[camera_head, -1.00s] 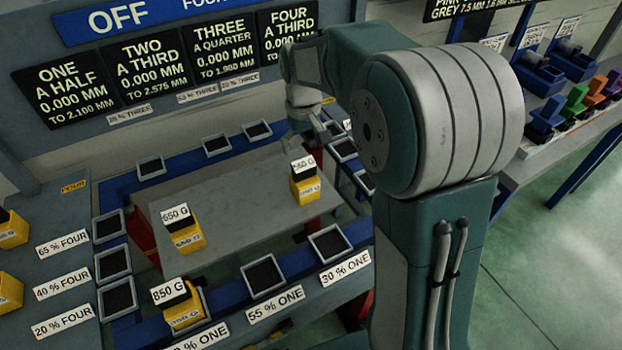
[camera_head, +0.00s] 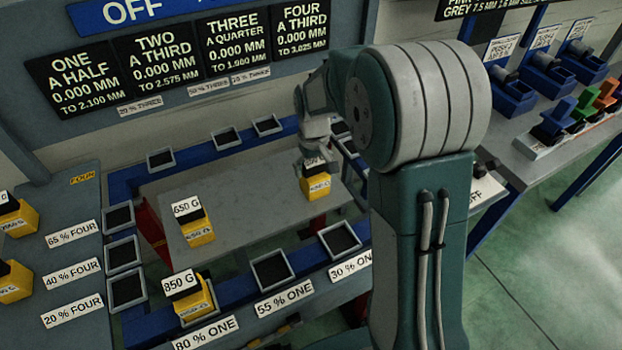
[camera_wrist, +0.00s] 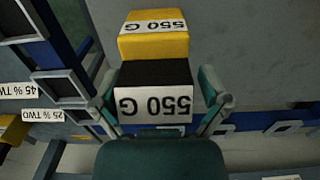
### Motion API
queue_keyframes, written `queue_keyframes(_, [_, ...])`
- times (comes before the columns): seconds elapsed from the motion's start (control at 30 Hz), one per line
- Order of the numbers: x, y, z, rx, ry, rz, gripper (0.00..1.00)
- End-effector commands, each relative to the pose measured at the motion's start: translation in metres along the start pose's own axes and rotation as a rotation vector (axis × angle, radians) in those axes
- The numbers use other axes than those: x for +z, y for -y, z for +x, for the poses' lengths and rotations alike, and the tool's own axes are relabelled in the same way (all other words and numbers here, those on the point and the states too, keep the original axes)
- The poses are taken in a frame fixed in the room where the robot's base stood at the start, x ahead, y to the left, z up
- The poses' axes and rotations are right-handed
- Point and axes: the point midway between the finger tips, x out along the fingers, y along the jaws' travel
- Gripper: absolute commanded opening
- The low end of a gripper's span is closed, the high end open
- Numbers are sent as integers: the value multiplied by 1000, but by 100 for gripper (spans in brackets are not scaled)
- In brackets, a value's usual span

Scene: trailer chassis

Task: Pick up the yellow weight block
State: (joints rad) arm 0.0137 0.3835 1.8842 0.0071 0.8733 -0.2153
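A yellow weight block (camera_head: 316,187) with a black top and a white 550 G label stands on the grey middle table. In the wrist view the same block (camera_wrist: 154,47) lies straight ahead, its black top and label between my fingers. My gripper (camera_head: 313,158) is right above the block in the head view and hides part of its top. In the wrist view my gripper (camera_wrist: 160,92) is open, with one finger on each side of the black top. I cannot tell whether either finger touches it.
A 650 G yellow block (camera_head: 197,229) stands on the same grey table (camera_head: 250,195). An 850 G block (camera_head: 194,300) stands in front, on the blue frame with several square trays (camera_head: 272,271). More yellow blocks (camera_head: 18,218) are at the left. Sign boards (camera_head: 75,82) stand behind.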

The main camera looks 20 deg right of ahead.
Motion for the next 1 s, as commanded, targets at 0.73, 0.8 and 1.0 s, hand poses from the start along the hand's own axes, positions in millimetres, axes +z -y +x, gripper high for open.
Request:
queue_keyframes(0.73, [5,2,-40,1,-3,-1,21])
queue_keyframes(0.8, [15,8,-52,1,-4,-1,21])
queue_keyframes(1.0, [44,26,-94,1,-6,-1,21])
